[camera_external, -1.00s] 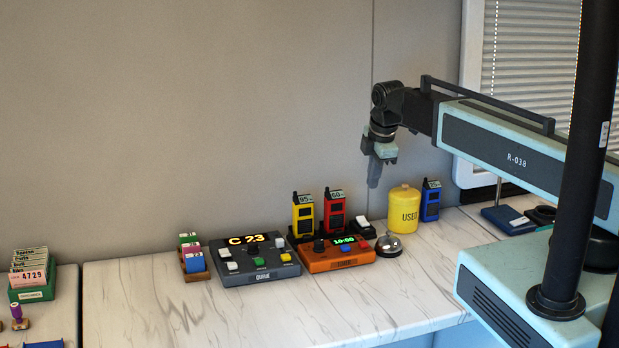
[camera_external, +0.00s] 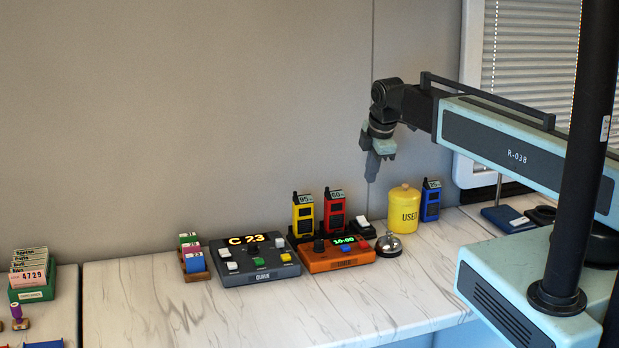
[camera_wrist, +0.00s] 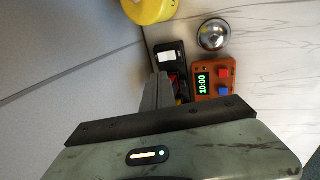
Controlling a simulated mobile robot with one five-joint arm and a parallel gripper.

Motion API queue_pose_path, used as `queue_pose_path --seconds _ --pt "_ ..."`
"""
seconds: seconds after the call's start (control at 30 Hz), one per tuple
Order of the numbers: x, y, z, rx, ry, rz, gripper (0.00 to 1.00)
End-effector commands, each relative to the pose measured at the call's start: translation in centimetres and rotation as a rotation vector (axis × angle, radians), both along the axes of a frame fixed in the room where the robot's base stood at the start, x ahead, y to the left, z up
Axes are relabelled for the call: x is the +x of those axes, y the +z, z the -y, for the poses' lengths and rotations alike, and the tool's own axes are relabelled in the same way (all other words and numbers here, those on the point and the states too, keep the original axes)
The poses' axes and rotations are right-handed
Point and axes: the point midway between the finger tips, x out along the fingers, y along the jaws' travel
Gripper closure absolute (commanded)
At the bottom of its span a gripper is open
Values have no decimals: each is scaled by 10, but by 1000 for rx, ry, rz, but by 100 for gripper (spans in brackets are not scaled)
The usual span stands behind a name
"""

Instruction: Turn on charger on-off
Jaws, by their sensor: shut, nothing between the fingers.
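The charger's on-off switch (camera_external: 362,228) is a white rocker on a small black box, just right of the charger with the red and yellow handsets. It also shows in the wrist view as a white rocker on a black block (camera_wrist: 168,58). I cannot tell which way the rocker is tipped. My gripper (camera_external: 373,168) hangs in the air above the switch, near the wall. Its fingers (camera_wrist: 155,92) look shut and empty in the wrist view, and they hide part of the charger and handsets.
A yellow USED canister (camera_external: 403,209) and a silver bell (camera_external: 389,245) stand right of the switch. An orange timer box (camera_external: 337,259) is in front of the charger. A grey queue panel (camera_external: 254,261) is to the left. The front counter is clear.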

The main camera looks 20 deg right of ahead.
Motion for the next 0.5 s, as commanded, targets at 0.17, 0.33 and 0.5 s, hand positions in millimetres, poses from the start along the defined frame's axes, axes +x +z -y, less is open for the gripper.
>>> queue_pose_path --seconds 0.17,0.33,0.5 --pt "11 -37 0 0 -1 0 100" --pt "24 -73 0 0 -1 0 100" --pt "36 -107 0 0 0 0 100"
